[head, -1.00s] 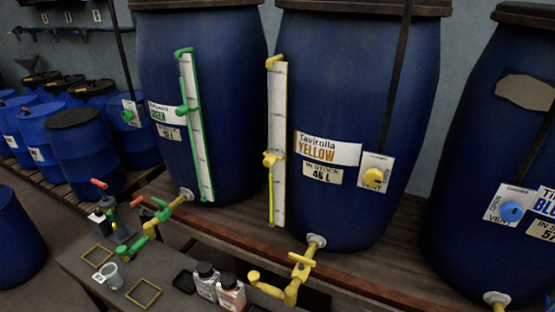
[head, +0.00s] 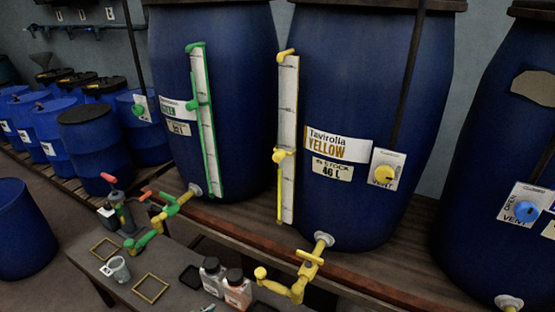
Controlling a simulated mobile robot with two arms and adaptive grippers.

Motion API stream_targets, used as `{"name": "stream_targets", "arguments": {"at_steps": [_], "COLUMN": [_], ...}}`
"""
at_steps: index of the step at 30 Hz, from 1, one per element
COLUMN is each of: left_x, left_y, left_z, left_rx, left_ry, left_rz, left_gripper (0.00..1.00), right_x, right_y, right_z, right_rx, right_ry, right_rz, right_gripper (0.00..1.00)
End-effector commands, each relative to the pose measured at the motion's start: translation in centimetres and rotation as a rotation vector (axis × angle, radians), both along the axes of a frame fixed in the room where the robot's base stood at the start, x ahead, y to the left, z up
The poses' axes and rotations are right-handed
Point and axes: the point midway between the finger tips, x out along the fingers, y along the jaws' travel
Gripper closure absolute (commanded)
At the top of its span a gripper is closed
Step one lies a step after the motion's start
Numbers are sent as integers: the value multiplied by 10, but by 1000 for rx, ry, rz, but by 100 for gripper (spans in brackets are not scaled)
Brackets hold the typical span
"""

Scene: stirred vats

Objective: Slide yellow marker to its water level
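The yellow marker (head: 279,156) is a yellow knob on the yellow-edged sight gauge (head: 288,110), a little below the middle of its white scale. The gauge stands upright on the left front of the blue vat (head: 385,90) labelled Tavirolla YELLOW. An "in stock" label (head: 332,170) below that name appears to read 46 L. The liquid level in the gauge tube is too small to make out. Neither of my grippers is in the head view.
A green-edged gauge (head: 203,120) is on the vat to the left. A yellow tap (head: 305,270) juts forward under the yellow vat. Bottles (head: 237,288), a cup (head: 117,268) and square frames (head: 150,287) are on the low bench in front. A yellow vent knob (head: 384,174) is right of the label.

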Motion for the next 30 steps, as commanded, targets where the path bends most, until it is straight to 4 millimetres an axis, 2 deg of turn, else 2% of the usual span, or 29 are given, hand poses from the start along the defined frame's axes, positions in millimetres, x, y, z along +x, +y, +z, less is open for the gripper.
{"name": "stream_targets", "arguments": {"at_steps": [1, 2, 3, 5, 6, 9, 12, 15, 18, 23, 30], "left_x": [33, 49, 69, 93, 105, 119, 118, 115, 116, 132, 172], "left_y": [-7, -12, -20, -33, -43, -65, -83, -93, -97, -105, -124], "left_z": [42, 67, 103, 159, 198, 281, 338, 368, 379, 380, 380], "left_rx": [16, 24, 38, 60, 76, 118, 151, 169, 176, 173, 173], "left_ry": [-105, -167, -250, -379, -465, -651, -784, -854, -879, -877, -877], "left_rz": [-50, -79, -122, -187, -230, -327, -398, -437, -451, -449, -448], "left_gripper": [65, 65, 65, 65, 65, 65, 65, 65, 65, 65, 65], "right_x": [0, 0, 0, 0, 0, 0, 0, 0, 0, 0, 0], "right_y": [0, 0, 0, 0, 0, 0, 0, 0, 0, 0, 0], "right_z": [-1, -2, -3, -4, -4, -6, -7, -7, -6, -2, 5], "right_rx": [0, 0, 0, 0, 0, 0, 0, 0, 0, 0, 0], "right_ry": [0, 0, 0, 0, 0, 0, 0, 0, 0, 0, 0], "right_rz": [0, 0, 0, 0, 0, 0, 0, 0, 0, 0, 0], "right_gripper": [65, 65, 65, 65, 65, 65, 65, 65, 65, 65, 65]}}
